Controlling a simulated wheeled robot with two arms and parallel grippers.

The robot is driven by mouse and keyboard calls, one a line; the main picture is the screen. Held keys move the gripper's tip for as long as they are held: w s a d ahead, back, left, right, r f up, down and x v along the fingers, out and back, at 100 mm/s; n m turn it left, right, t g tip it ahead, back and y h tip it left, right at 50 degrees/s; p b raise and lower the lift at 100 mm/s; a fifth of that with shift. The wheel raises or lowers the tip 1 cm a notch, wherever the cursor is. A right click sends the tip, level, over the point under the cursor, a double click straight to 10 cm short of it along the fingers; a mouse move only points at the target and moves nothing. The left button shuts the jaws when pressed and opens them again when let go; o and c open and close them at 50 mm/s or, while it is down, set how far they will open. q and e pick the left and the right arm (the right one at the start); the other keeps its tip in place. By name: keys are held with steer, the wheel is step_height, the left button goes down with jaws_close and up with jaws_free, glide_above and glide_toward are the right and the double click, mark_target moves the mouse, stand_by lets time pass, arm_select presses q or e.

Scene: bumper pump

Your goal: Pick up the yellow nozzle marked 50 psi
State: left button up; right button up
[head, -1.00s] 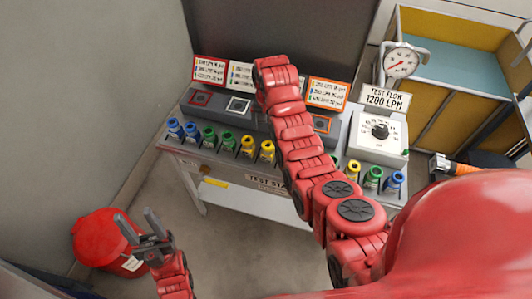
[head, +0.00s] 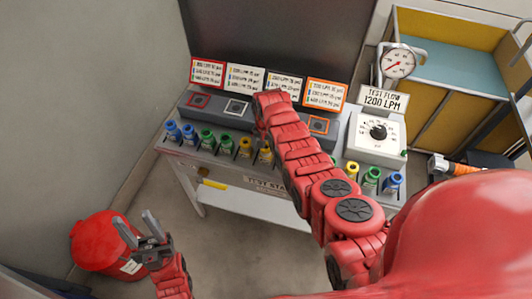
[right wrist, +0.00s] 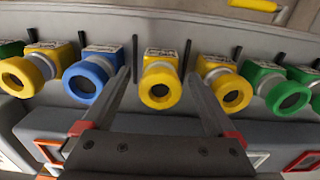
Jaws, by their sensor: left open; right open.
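Yellow nozzles stand in the row along the front of the test stand (head: 240,197). In the right wrist view, one yellow nozzle (right wrist: 160,85) is centred between the spread fingers of my right gripper (right wrist: 160,76), which is open. Its label is too small to read. A second yellow nozzle (right wrist: 228,88) stands just right of the fingers, and a third (right wrist: 28,72) is at the far left. In the head view, my right forearm hides part of the row and the right gripper's fingers. My left gripper (head: 137,228) is open and empty, low at the left.
A blue nozzle (right wrist: 90,75) stands close left of the fingers, and a green one (right wrist: 290,90) is further right. Thin dark posts stand between nozzles. Sign cards (head: 245,77), a dial box (head: 375,140) and a gauge (head: 398,63) are behind.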

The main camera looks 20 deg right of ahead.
mark_target(266, 154)
steer(key=shift+f+b, duration=0.7)
steer(key=shift+f, duration=0.95)
jaws_close()
